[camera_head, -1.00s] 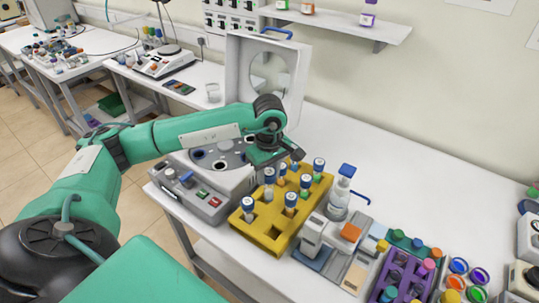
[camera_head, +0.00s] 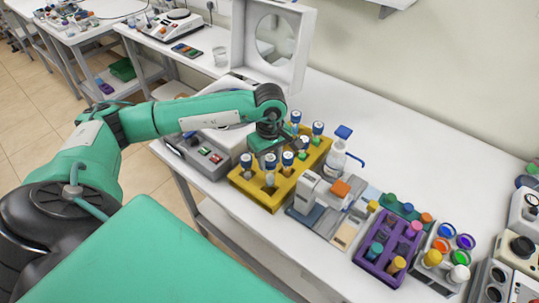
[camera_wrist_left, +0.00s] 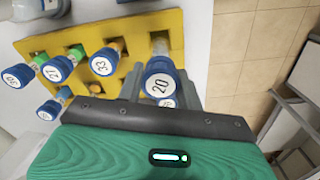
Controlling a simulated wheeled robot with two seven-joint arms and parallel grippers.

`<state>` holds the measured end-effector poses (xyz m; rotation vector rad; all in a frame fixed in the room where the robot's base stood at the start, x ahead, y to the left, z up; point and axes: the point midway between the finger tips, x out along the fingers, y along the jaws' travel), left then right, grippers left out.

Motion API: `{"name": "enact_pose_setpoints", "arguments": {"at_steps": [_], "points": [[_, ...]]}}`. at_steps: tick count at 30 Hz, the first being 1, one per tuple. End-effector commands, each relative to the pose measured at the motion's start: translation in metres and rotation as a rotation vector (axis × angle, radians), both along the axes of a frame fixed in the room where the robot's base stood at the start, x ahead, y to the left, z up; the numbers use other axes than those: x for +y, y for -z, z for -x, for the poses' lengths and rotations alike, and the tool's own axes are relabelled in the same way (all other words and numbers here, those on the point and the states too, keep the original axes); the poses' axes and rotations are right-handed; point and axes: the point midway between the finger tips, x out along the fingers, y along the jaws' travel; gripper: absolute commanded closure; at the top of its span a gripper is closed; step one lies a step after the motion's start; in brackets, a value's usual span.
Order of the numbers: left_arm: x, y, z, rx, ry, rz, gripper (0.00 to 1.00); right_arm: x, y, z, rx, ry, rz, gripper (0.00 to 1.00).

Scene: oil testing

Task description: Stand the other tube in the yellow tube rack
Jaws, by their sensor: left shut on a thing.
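The yellow tube rack (camera_head: 262,197) stands near the table's front edge and holds several blue-capped tubes. My left gripper (camera_head: 268,146) is shut on a tube with a blue cap marked 20 (camera_wrist_left: 160,78), which also shows in the head view (camera_head: 270,161). The tube is over the front part of the rack, between a front left tube (camera_head: 246,160) and the tube marked 33 (camera_wrist_left: 102,62). Its lower end is at the rack's top; I cannot tell how deep it sits. The gripper's palm partly hides another blue cap in the wrist view. My right gripper is out of view.
A wash bottle (camera_head: 334,160), a small grey device (camera_head: 310,192) and a purple rack (camera_head: 379,265) stand to the right.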

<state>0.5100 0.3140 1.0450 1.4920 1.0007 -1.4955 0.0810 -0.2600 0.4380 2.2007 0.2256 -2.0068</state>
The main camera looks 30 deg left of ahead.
Motion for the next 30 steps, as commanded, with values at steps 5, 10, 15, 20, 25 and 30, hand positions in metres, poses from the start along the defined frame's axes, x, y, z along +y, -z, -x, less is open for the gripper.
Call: {"name": "enact_pose_setpoints", "arguments": {"at_steps": [5, 10, 15, 20, 25, 30], "points": [[0.000, 0.012, 0.000, 0.001, 0.000, -0.001, 0.87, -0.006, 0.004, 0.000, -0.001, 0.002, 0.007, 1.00], [0.000, 0.013, 0.000, 0.000, 0.000, -0.001, 0.87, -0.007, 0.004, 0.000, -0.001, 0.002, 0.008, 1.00], [0.000, 0.015, 0.000, 0.000, 0.000, -0.001, 0.87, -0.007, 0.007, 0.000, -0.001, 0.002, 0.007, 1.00], [0.000, 0.017, 0.000, 0.000, 0.000, -0.001, 0.87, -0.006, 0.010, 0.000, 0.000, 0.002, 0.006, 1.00], [0.000, 0.018, 0.000, 0.000, -0.001, -0.001, 0.87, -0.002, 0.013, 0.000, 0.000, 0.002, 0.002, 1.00], [0.000, 0.019, 0.000, 0.000, -0.001, 0.000, 0.87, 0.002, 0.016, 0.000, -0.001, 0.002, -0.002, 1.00]]}}
